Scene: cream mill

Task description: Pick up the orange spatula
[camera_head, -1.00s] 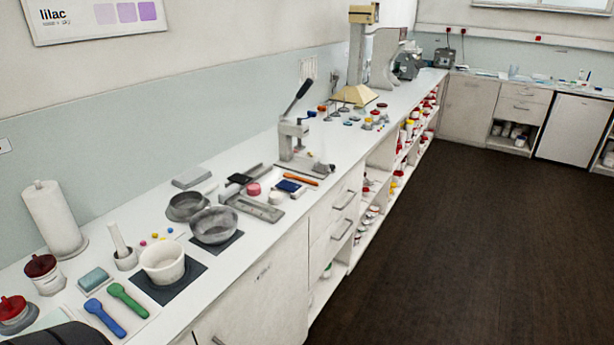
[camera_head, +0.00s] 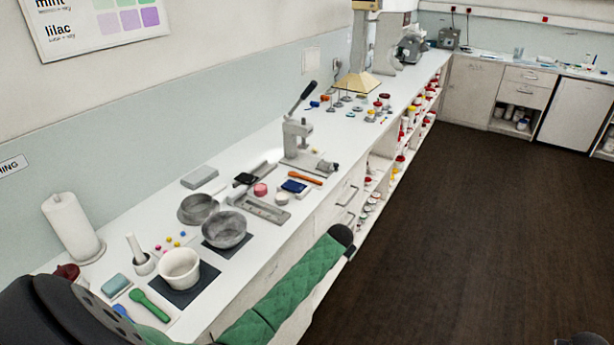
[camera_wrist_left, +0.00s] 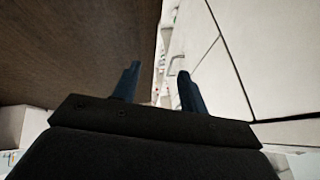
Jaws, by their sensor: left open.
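My left arm, with a green sleeve, reaches in along the counter front. Its dark end is short of the orange tool, and I cannot make out the fingers there. In the left wrist view my left gripper (camera_wrist_left: 157,82) is open and empty, with floor and cabinet fronts beyond it. The orange tool is not seen in that view. My right gripper is not in view.
A lever press (camera_head: 298,135) stands behind the orange tool. The dark floor (camera_head: 460,230) is clear.

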